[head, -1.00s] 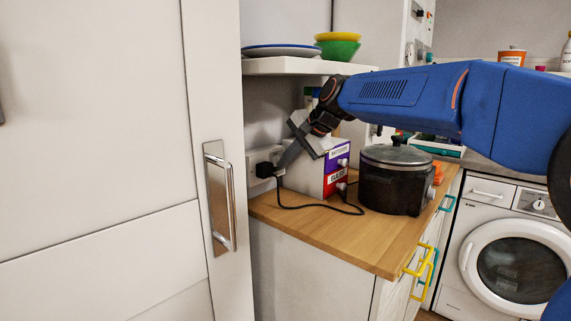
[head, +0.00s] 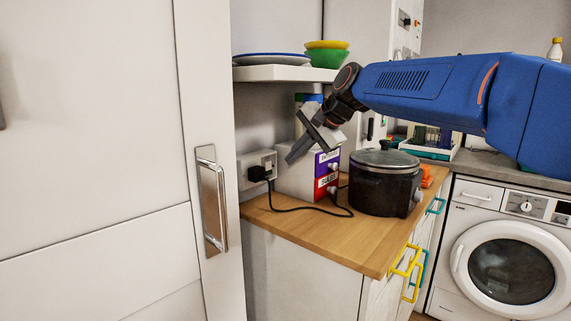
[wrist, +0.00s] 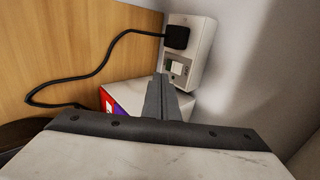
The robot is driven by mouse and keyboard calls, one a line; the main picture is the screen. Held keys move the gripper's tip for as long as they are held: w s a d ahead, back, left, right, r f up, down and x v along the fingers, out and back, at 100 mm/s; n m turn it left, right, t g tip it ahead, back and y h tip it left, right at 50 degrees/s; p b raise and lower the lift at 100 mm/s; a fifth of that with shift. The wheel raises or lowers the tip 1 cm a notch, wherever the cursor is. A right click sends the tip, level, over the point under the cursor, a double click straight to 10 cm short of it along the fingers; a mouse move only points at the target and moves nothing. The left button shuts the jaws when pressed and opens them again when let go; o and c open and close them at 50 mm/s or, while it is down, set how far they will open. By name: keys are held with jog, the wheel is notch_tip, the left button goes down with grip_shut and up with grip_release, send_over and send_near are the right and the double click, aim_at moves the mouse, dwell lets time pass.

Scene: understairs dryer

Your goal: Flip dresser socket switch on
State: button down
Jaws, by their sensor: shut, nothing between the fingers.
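The dresser socket (head: 258,168) is a pale plate on the wall above the wooden top. A black plug (head: 258,173) sits in it, with a black cable running from it. In the wrist view the socket (wrist: 203,40) shows the black plug (wrist: 177,37) and, beside it, a switch area (wrist: 176,68) with a small green patch; its exact position is hard to tell. My gripper (head: 290,158) is shut and empty. Its fingers (wrist: 160,85) point toward the socket and stand apart from it in the head view, to its right. The fingertips cover a little near the socket's lower edge in the wrist view.
A white box with purple and red labels (head: 326,170) stands beside the socket, close under my gripper. A dark pot (head: 384,185) stands on the wooden top (head: 310,232). A shelf (head: 285,74) with plates and bowls hangs above. A tall door (head: 90,230) is at left.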

jog(key=v, duration=0.6)
jog(key=shift+s+d, duration=0.1)
